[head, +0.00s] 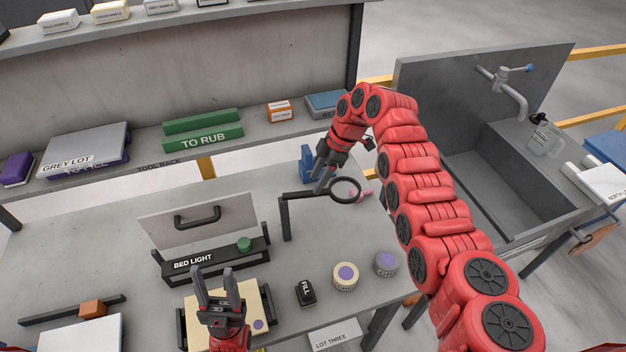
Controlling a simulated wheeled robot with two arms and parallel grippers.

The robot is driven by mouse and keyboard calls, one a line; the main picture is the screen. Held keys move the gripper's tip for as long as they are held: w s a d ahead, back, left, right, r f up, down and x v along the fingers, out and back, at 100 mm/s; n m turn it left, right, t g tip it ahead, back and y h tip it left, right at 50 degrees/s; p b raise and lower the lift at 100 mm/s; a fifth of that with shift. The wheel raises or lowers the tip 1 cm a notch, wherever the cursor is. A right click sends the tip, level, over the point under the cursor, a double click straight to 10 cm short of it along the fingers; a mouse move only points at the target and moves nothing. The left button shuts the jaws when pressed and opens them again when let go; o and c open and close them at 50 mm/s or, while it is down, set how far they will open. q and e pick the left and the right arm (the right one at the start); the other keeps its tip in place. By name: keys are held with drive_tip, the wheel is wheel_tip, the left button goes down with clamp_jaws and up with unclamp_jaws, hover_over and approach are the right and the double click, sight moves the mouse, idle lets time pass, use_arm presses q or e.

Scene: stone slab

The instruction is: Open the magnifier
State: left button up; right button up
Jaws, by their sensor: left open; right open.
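The magnifier is a black ring lens (358,191) on a dark arm, held by an upright post (287,220) on the grey slab. The ring stands out to the right of the post, above the slab. My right gripper (319,187) is open and reaches down at the magnifier's arm, just left of the ring. Whether its fingers touch the arm or straddle it I cannot tell. My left gripper (213,274) is open and empty, pointing up over a cream block (256,300) at the front, well apart from the magnifier.
The bed light box (215,262), with a raised panel (198,220), stands left of the post. A sink (480,190) lies right.

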sight(310, 192)
drive_tip(key=shift+p+x, duration=0.5)
drive_tip(key=shift+x, duration=1.25)
clamp_jaws()
